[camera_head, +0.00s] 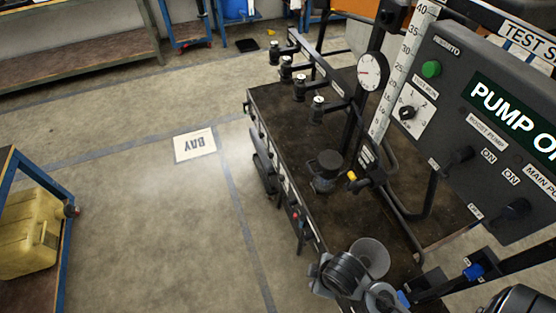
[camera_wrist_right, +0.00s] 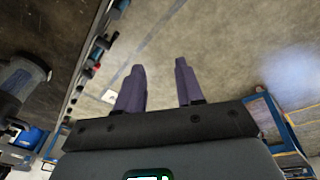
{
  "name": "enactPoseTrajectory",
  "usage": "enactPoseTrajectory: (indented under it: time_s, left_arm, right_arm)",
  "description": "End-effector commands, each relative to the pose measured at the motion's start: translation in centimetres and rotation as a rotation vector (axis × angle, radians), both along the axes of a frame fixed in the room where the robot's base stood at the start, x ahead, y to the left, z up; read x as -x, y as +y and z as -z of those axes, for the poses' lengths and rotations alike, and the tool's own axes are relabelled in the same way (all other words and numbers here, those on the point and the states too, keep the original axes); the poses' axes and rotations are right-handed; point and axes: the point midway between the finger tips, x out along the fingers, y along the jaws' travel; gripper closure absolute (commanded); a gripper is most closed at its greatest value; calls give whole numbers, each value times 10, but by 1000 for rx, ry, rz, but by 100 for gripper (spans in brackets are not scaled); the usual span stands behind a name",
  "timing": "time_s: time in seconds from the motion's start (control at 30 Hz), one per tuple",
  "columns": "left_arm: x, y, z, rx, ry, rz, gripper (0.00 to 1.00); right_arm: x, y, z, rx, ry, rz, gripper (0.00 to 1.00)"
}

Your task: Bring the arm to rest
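My right gripper (camera_wrist_right: 160,65) shows in the right wrist view. Its two purple-grey fingers stand apart with nothing between them, and concrete floor shows beyond. It is open and empty. I cannot make out the right gripper in the head view. My left arm and gripper are in neither view. The test stand's dark bench (camera_head: 300,130) is at the right of the head view, with its control panel (camera_head: 480,120) above it. In the right wrist view, the bench edge with its fittings (camera_wrist_right: 95,55) lies left of my right gripper, apart from the fingers.
A yellow jerrycan (camera_head: 28,235) sits on a blue-framed bench at the left. A pressure gauge (camera_head: 372,72) and several black valves (camera_head: 300,88) rise from the bench. A grey and black rounded assembly (camera_head: 345,270) is at the bottom. The floor around the BAY sign (camera_head: 194,145) is clear.

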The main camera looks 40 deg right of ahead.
Motion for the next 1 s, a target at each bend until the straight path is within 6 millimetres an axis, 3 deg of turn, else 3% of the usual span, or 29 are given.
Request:
enactPoseTrajectory:
  time_s: [0.07,0.23,0.3,0.57,1.0]
  left_arm:
    - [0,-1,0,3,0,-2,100]
    - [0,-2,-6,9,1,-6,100]
    - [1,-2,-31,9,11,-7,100]
    - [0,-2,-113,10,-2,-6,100]
    - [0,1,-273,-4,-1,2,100]
  right_arm:
    - [-10,-1,-25,-54,-73,158,63]
    - [-14,-2,-34,-141,-91,450,63]
    - [-14,-1,-63,-138,-91,438,63]
    - [-14,-1,-140,-136,-90,433,63]
    - [-14,-1,-300,-135,-90,431,63]
